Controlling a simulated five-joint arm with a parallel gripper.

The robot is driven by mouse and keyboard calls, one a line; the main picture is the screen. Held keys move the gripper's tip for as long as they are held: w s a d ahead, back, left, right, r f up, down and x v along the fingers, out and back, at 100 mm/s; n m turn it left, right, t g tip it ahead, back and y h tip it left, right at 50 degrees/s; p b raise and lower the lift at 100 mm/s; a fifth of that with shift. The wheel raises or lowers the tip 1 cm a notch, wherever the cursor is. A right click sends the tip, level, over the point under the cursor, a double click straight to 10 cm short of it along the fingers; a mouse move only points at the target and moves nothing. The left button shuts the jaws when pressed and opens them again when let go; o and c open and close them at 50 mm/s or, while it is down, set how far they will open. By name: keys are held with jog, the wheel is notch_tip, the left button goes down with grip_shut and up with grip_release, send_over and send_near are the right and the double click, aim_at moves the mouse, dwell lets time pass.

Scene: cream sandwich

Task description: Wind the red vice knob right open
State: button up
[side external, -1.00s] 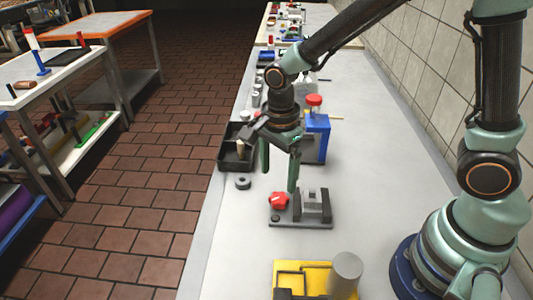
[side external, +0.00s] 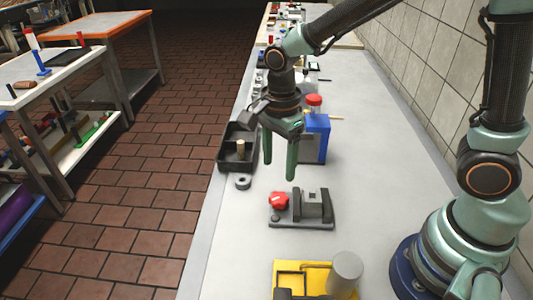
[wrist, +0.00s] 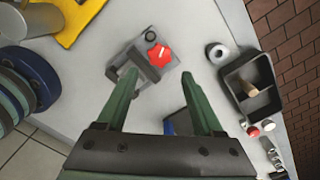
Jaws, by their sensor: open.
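The red vice knob (side external: 279,200) is star-shaped and sits at the left side of the small grey vice (side external: 313,208) on the bench. In the wrist view, the knob (wrist: 159,55) carries a white mark, and the vice (wrist: 128,66) is partly hidden behind a finger. My gripper (side external: 279,171) is open and empty, with its green fingers pointing down. It is above and behind the knob in the side view, apart from it. In the wrist view, the gripper's fingers (wrist: 158,78) spread wide, with the knob beyond their tips, between them.
A black tray (side external: 224,166) holding a tan peg (side external: 240,148) stands at the left bench edge, with a grey ring (side external: 243,181) near it. A blue box (side external: 318,136) with a red-capped jar (side external: 314,102) stands behind. A yellow fixture (side external: 297,270) lies in front. The bench right of the vice is clear.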

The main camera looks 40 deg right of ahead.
aim_at(277, 198)
notch_tip(277, 198, down, 10)
jog(key=shift+r, duration=0.1)
dwell(0.4)
